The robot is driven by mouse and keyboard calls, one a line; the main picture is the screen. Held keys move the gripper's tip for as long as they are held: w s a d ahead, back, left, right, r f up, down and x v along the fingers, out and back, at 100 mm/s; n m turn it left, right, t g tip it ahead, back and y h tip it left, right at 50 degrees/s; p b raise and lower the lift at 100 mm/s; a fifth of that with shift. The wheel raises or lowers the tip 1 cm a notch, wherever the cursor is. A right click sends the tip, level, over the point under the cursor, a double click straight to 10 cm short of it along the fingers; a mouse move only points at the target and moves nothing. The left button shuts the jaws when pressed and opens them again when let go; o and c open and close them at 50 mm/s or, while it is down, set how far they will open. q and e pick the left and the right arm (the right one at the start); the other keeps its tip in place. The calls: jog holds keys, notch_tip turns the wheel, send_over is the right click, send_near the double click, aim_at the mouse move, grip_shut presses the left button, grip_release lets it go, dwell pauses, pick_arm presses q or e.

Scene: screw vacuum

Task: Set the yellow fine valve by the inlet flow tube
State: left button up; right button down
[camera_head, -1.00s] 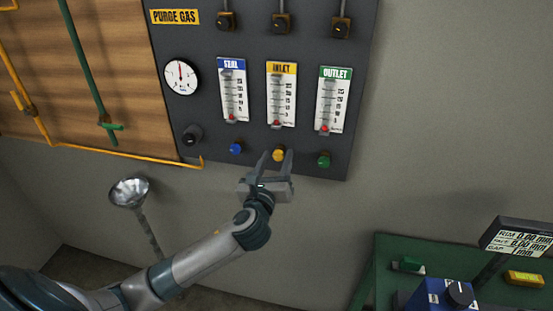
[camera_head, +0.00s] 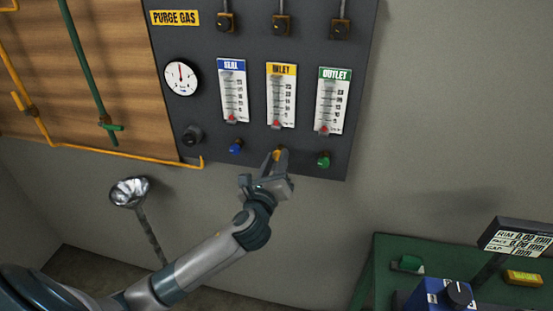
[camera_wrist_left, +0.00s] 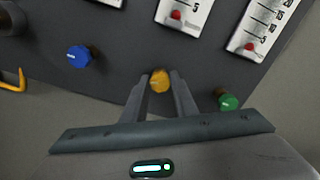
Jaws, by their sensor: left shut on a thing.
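The yellow fine valve (camera_wrist_left: 160,81) is a small round knob on the dark panel, below the inlet flow tube (camera_head: 281,95). The inlet tube has a yellow label, and its red float (camera_head: 277,124) sits at the bottom of the scale. My left gripper (camera_head: 276,158) is shut on the yellow valve, one finger on each side of it, as the left wrist view shows too (camera_wrist_left: 160,88). In the head view the fingers hide most of the valve. My right gripper is not in view.
A blue knob (camera_head: 236,146) and a green knob (camera_head: 323,160) flank the yellow one closely. Seal (camera_head: 233,90) and outlet (camera_head: 331,100) tubes stand beside the inlet tube. A metal funnel (camera_head: 130,191) is at the lower left, a green bench (camera_head: 388,245) at the lower right.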

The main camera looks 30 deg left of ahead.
pick_arm(q)
jog(key=n, duration=0.5)
jog(key=shift+f+p, duration=0.1)
jog(key=shift+p, duration=0.25)
jog(key=n, duration=0.3)
jog(key=shift+n, duration=0.6)
jog(key=o, duration=1)
jog(key=shift+o, duration=0.2)
jog(key=shift+s, duration=0.1)
